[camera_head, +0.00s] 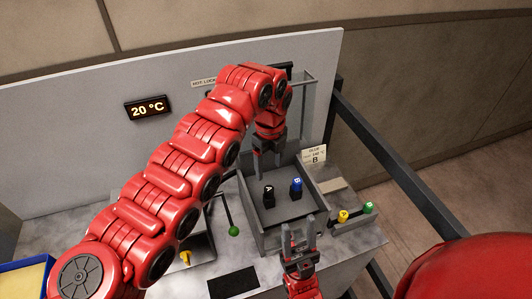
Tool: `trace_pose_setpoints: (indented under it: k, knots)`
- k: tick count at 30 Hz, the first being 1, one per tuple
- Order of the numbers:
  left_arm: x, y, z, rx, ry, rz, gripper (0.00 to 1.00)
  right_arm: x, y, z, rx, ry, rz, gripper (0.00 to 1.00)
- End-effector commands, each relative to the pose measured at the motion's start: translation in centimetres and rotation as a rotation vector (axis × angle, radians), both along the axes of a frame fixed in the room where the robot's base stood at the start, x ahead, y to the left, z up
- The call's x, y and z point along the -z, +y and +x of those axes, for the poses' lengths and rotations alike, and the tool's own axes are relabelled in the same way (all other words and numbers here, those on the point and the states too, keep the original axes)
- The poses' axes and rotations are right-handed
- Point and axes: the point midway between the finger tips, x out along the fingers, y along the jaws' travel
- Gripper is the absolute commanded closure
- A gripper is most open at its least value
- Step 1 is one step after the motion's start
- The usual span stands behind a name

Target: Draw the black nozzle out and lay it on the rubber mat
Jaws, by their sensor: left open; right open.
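The black nozzle (268,197), marked A, stands upright in a grey open-topped box (262,240) at the middle of the bench. A blue nozzle (296,187), marked B, stands to its right in the same box. My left gripper (269,174) points down over the back of the box, open, with its fingers just above and behind the black nozzle in the picture. Nothing shows between its fingers. My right gripper (298,226) is open and empty at the front of the box. The black rubber mat (233,283) lies bare on the bench at the front.
A small rack at right carries a yellow piece (343,215) and a green piece (368,207). A lever with a green knob (234,230) stands left of the box. A display (147,108) reads 20 °C. A sign (315,157) with a B stands behind the box.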

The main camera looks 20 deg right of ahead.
Motion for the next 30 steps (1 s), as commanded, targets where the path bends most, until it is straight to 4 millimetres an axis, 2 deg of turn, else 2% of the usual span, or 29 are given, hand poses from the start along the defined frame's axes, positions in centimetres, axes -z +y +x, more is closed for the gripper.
trace_pose_setpoints:
  k: [5,9,16,21,30]
  knots:
    - [2.7,0.1,-0.1,-0.001,0.005,0.003,0.28,-1.6,0.0,0.0,0.000,0.000,0.000,0.50]
    - [5.8,0.0,-0.2,0.000,0.006,0.002,0.28,-2.7,0.0,0.0,0.000,0.000,0.000,0.50]
    - [9.4,-0.1,-0.1,-0.001,0.003,0.000,0.28,-3.8,0.0,0.0,0.000,0.000,0.000,0.50]
    - [10.8,0.0,0.0,-0.001,0.000,-0.001,0.28,-4.0,0.0,0.0,0.000,0.000,0.000,0.50]
    - [10.9,0.0,0.0,0.000,-0.002,-0.002,0.30,-4.0,0.0,0.0,0.000,0.000,0.000,0.50]
